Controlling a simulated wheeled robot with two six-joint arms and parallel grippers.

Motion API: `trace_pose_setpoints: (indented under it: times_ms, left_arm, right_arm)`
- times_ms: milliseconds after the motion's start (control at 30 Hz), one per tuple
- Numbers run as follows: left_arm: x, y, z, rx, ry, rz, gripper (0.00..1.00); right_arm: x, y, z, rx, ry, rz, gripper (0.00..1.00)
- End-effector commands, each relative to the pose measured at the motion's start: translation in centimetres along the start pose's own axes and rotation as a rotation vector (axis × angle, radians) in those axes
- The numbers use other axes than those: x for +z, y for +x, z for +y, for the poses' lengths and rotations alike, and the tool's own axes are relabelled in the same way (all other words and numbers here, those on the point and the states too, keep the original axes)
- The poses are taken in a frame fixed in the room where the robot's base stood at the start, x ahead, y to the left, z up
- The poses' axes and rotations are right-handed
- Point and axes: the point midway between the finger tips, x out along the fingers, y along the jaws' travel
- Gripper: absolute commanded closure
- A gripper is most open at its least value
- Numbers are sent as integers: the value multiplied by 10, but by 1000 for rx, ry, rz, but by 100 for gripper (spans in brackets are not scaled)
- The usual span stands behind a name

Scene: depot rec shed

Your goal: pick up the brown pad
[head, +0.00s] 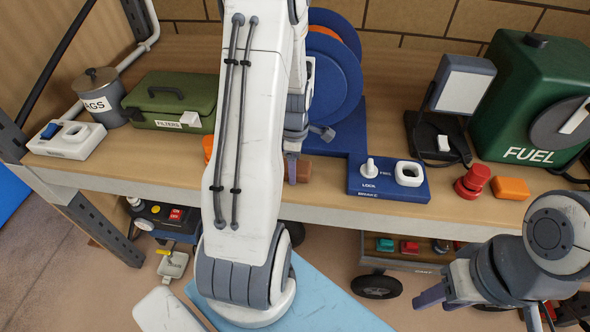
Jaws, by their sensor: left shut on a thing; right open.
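The brown pad (304,171) shows as a small brown piece near the front edge of the shelf, partly hidden by my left gripper. My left gripper (292,168) points down and is shut on the brown pad. My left arm covers much of the middle, so only a finger shows, and I cannot tell whether the pad still touches the shelf. My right gripper (436,298) is open and empty, low at the right, in front of and below the shelf edge.
A blue panel (390,191) with a knob and white ring stands right of the pad. A red knob (472,182), orange block (510,188) and green fuel can (515,105) are further right. A green filters box (170,92) and grey pot (100,90) stand left.

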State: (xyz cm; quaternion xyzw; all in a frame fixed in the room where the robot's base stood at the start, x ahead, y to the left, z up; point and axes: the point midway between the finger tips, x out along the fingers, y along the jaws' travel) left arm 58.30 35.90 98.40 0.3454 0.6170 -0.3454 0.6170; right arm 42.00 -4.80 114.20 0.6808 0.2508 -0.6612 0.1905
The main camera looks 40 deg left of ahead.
Motion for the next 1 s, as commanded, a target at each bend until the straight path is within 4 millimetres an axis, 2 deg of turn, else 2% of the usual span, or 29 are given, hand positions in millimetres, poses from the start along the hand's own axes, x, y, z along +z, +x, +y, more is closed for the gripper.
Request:
trace_pose_setpoints:
  times_ms: [233, 367, 533, 567, 800, 1000]
  left_arm:
    - [0, -2, 0, 1, 0, 0, 81]
    - [0, -11, 1, 4, 0, 0, 81]
    - [0, -39, 3, 11, 0, 0, 81]
    - [0, -44, 0, 9, 0, 0, 81]
    - [7, -74, -55, 6, 2, 0, 81]
    - [11, -95, -90, 4, 1, 0, 81]
  right_arm:
    - [0, 1, 0, 0, 0, 0, 55]
    - [0, 3, 0, 0, 0, 0, 55]
    - [0, 11, 1, 0, 0, 0, 55]
    - [1, 12, 1, 0, -1, 0, 55]
    - [1, 22, 2, 0, -1, 0, 55]
    - [1, 26, 2, 0, -1, 0, 55]
